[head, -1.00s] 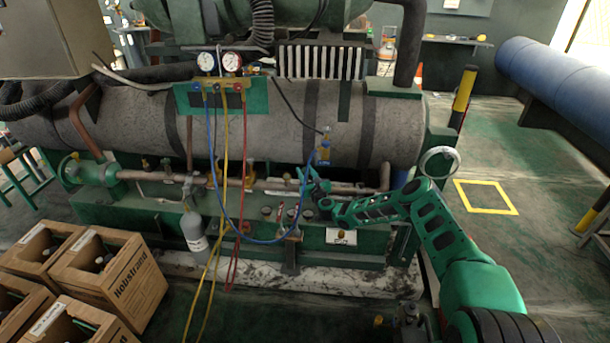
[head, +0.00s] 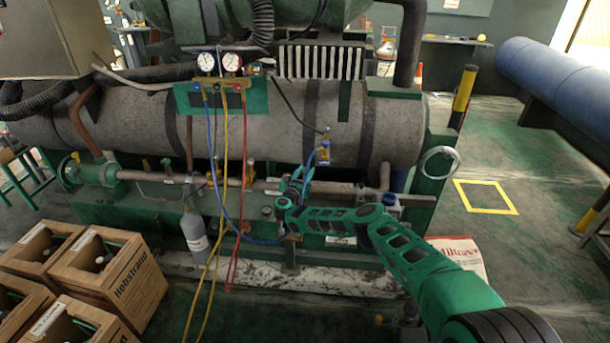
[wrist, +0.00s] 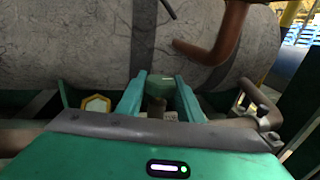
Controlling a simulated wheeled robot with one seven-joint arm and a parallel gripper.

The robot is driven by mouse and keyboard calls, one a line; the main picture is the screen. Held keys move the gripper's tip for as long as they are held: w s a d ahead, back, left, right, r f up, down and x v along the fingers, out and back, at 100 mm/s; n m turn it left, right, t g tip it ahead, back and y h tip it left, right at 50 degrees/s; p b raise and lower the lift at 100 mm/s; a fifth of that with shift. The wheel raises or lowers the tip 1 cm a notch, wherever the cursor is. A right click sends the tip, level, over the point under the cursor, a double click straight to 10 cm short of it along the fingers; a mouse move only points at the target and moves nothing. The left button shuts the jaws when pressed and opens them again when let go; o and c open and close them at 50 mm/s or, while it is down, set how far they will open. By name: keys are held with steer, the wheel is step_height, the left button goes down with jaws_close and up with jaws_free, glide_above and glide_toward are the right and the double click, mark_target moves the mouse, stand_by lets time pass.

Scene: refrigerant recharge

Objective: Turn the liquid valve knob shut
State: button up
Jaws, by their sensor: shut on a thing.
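My gripper (head: 298,188) is at the copper pipe line in front of the large grey cylinder. In the wrist view, its two teal fingers (wrist: 160,92) point up and away. They are shut on a small green knob (wrist: 161,80), one finger on each side, with a brownish stem below it. I take this to be the liquid valve knob; no label on it is readable. In the head view, my gripper and wrist hide the knob.
The blue hose (head: 213,150) hangs from the gauge manifold (head: 222,98) and loops close to my gripper. Yellow and red hoses hang left of it. A red-and-white sack (head: 460,252) lies right of the machine.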

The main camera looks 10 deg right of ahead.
steer(key=shift+w+a+f+m+g+h, duration=0.1)
steer(key=shift+a+m+g+h, duration=0.05)
steer(key=shift+m+g+h, duration=0.35)
steer(key=shift+w+a+m+g+h, duration=0.1)
steer(key=shift+m+g+h, duration=0.25)
steer(key=shift+h, duration=0.25)
steer(key=shift+a, duration=0.3)
steer(key=shift+o, duration=0.3)
stand_by(0.5)
steer(key=o, duration=1)
steer(key=shift+w+f, duration=0.1)
steer(key=shift+d, duration=0.25)
steer(key=shift+m, duration=0.25)
steer(key=v, duration=1)
steer(key=shift+a, duration=0.4)
steer(key=shift+f, duration=0.1)
